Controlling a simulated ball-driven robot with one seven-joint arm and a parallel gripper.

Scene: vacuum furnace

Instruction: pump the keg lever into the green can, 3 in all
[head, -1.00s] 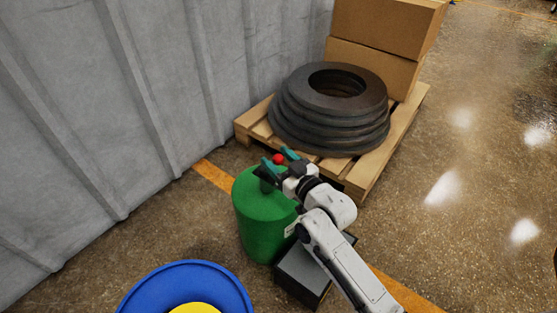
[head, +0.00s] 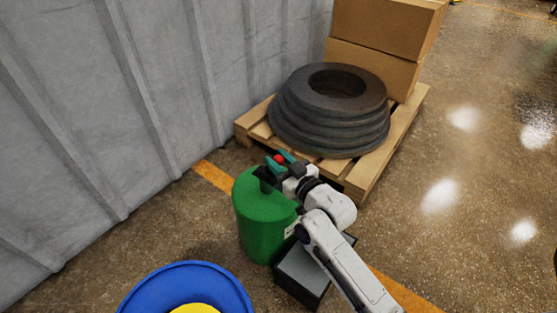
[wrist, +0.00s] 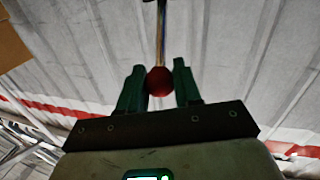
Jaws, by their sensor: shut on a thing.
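A red ball knob (head: 280,159) sits above a large green cylinder (head: 265,222) in the head view. My gripper (head: 279,160), with its teal fingers, is shut on this knob. In the wrist view the red knob (wrist: 160,81) is between the two fingers (wrist: 160,88), and a thin rod runs up from it. My wrist hides part of the cylinder's top and whatever fitting is there. I cannot tell whether the green cylinder is the keg or the can. No second green vessel shows.
A dark box with a grey top (head: 306,268) stands right of the cylinder under my arm. A pallet (head: 378,163) with stacked dark rings (head: 290,128) and cartons (head: 372,70) is behind. A grey ribbed wall (head: 130,100) is left; a blue ring (head: 150,282) is in front.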

